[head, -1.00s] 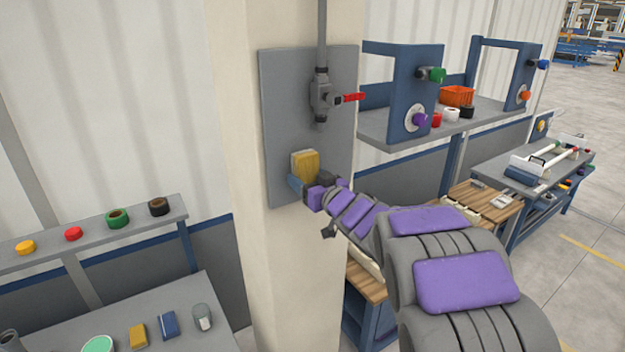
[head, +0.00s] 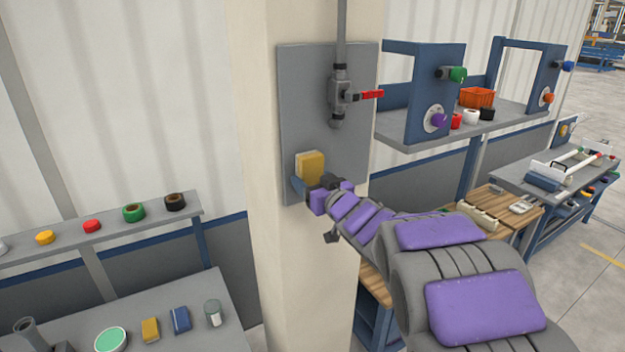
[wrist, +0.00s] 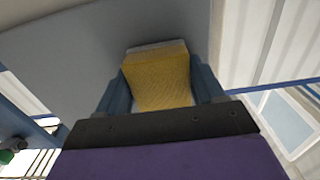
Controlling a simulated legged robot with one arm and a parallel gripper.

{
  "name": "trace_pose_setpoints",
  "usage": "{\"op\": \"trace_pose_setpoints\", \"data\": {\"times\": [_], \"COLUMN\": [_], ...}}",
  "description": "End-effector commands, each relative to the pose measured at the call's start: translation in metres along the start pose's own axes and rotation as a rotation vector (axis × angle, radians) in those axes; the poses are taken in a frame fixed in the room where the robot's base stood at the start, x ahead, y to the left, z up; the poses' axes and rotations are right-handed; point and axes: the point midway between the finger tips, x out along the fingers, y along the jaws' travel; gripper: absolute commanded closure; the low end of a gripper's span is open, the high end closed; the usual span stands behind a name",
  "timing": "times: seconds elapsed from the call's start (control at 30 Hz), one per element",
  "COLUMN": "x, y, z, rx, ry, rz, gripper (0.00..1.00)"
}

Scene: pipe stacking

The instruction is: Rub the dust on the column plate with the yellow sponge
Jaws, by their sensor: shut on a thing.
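The yellow sponge (head: 311,167) is held in my gripper (head: 302,185) at the lower left part of the grey column plate (head: 294,95). In the wrist view the sponge (wrist: 158,75) sits between my two blue fingers (wrist: 160,92), with its far end at the plate's grey face (wrist: 60,50). Whether it presses on the plate cannot be told for sure. No dust can be made out on the plate; the part behind the sponge is hidden.
A grey pipe with a valve and red handle (head: 371,94) runs down the plate's upper right. A blue-framed shelf (head: 450,122) stands right of the column. A bench (head: 200,290) at lower left holds another yellow block (head: 150,330) and a blue one (head: 181,319).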

Motion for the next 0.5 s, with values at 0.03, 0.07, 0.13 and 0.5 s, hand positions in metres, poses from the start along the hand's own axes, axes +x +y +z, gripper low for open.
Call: {"op": "trace_pose_setpoints", "data": {"times": [0.03, 0.07, 0.13, 0.5], "x": [-0.005, -0.008, -0.015, -0.049], "y": [0.0, 0.0, 0.0, 0.002], "z": [-0.001, -0.001, -0.001, -0.002], "rx": [0.0, 0.001, 0.001, 0.001], "ry": [-0.001, -0.001, -0.002, 0.001], "rz": [0.002, 0.003, 0.003, 0.002], "gripper": [0.57, 0.57, 0.57, 0.57]}}
